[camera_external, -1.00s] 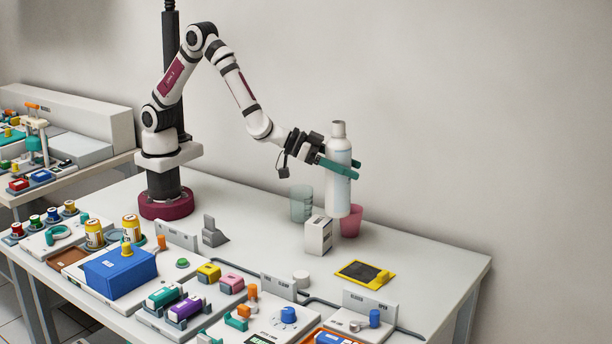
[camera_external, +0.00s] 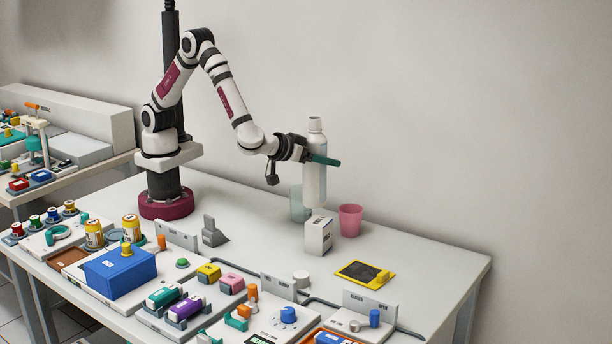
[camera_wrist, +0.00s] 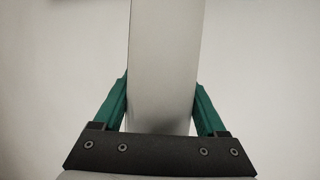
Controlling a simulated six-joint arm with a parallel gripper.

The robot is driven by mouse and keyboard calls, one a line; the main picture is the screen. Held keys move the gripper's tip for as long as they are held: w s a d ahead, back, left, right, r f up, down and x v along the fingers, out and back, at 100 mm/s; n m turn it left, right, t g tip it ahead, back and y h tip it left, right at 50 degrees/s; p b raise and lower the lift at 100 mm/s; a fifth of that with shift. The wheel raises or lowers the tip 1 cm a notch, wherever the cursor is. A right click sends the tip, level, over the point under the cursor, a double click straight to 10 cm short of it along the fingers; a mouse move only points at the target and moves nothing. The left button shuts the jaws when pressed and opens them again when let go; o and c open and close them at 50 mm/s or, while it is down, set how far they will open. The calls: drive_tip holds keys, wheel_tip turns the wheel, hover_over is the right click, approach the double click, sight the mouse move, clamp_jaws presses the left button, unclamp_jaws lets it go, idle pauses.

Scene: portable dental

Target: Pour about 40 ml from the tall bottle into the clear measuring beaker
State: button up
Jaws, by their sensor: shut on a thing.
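The tall white bottle (camera_external: 316,180) is upright in my gripper (camera_external: 322,160), above the table. In the wrist view the green fingers of my gripper (camera_wrist: 160,105) press on both sides of the bottle (camera_wrist: 163,60). The clear measuring beaker (camera_external: 297,205) stands on the table with a faint greenish tint. The lower part of the bottle overlaps the beaker's right side in the external view, so part of the beaker is hidden. The bottle's inside and any liquid level cannot be seen.
A pink cup (camera_external: 350,220) stands right of the bottle. A small white box (camera_external: 319,236) stands in front of the beaker. A yellow-framed pad (camera_external: 365,273) lies nearer the front. Several devices and a blue box (camera_external: 120,274) fill the front left. The table's right side is clear.

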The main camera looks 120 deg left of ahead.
sight(325, 191)
drive_tip(key=shift+r, duration=0.15)
drive_tip(key=shift+w+r+n+t+h, duration=0.1)
drive_tip(key=shift+r+n+t+h, duration=0.25)
drive_tip(key=shift+r+n, duration=0.35)
drive_tip(key=shift+f+n+t+h, duration=0.3)
drive_tip(key=shift+n+t+h, duration=0.35)
drive_tip(key=shift+n, duration=0.25)
drive_tip(key=f+n+t, duration=0.1)
drive_tip(key=w+f+n+t+h, duration=0.1)
drive_tip(key=f+n, duration=0.1)
drive_tip(key=d+f+n+t+h, duration=0.1)
drive_tip(key=shift+w+d+f+n+t, duration=0.1)
drive_tip(key=shift+w+f+n+t, duration=0.1)
drive_tip(key=shift+w+n+t, duration=0.1)
drive_tip(key=shift+w+d+f+n+t, duration=0.1)
drive_tip(key=shift+f+n+t, duration=0.2)
drive_tip(key=shift+f, duration=0.3)
drive_tip(key=shift+w+d+f+n+t, duration=0.1)
drive_tip(key=shift+f+n+t, duration=0.15)
drive_tip(key=shift+f, duration=0.35)
drive_tip(key=shift+s+a+f+n+t+h, duration=0.25)
drive_tip(key=shift+f+n+t+h, duration=0.1)
drive_tip(key=shift+f+n, duration=0.3)
drive_tip(key=shift+f+n+t, duration=0.4)
drive_tip(key=shift+f, duration=0.05)
drive_tip(key=shift+f, duration=0.2)
